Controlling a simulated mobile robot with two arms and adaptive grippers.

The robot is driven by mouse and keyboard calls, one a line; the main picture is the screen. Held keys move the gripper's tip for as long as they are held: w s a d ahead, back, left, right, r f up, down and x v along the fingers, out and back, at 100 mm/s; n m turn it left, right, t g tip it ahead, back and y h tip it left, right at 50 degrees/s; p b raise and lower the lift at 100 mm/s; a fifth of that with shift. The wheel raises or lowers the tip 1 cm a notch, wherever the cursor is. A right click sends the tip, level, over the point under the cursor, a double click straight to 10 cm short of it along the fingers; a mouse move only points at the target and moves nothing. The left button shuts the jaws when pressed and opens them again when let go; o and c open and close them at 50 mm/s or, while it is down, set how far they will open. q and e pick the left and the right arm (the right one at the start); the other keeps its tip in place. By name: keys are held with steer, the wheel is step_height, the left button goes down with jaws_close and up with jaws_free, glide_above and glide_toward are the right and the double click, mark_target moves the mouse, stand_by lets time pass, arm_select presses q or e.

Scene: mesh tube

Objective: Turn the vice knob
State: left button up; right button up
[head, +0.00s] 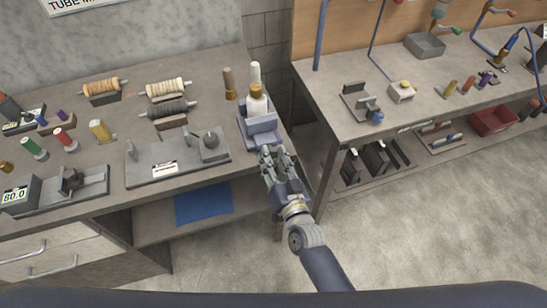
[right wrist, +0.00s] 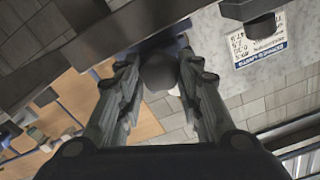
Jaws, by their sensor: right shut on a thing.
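The blue-grey vice (head: 262,127) stands at the right front corner of the left bench. My right gripper (head: 270,157) is at the vice's front, by the bench edge. In the right wrist view its fingers (right wrist: 160,66) are shut on a dark rounded knob (right wrist: 159,72). The gripper hides the knob in the head view. My left gripper is not in view.
The left bench (head: 212,83) holds spools (head: 166,88), a grey fixture plate (head: 177,159) and several small coloured parts. The right bench (head: 325,82) carries other fixtures, one with a blue knob (head: 376,117). A floor gap lies between the benches.

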steer(key=o, duration=1.1)
steer(key=shift+c, duration=0.2)
steer(key=shift+s+d+f, duration=0.1)
steer(key=shift+s+d, duration=0.05)
steer(key=shift+s, duration=0.25)
steer(key=v, duration=1.1)
